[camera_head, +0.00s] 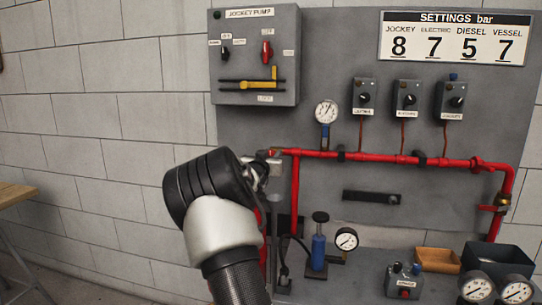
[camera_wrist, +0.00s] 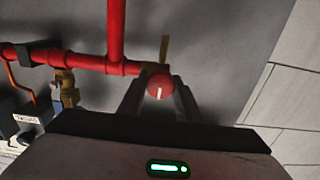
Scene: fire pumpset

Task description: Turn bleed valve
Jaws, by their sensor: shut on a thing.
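The bleed valve's red round knob (camera_wrist: 159,87), with a white mark on its face, sits between the fingers of my gripper (camera_wrist: 158,98) in the wrist view. My gripper is shut on the knob. A thin brass-coloured bar (camera_wrist: 164,50) stands behind the knob. In the head view my gripper (camera_head: 262,170) is at the left end of the red pipe (camera_head: 375,157). My wrist and the gripper hide most of the valve there.
A grey jockey pump box (camera_head: 256,95) hangs above my gripper. A pressure gauge (camera_head: 326,111) and several switch boxes stand over the pipe. A blue hand pump (camera_head: 318,245) stands below on the bench. A wooden table edge (camera_head: 14,194) is at the far left.

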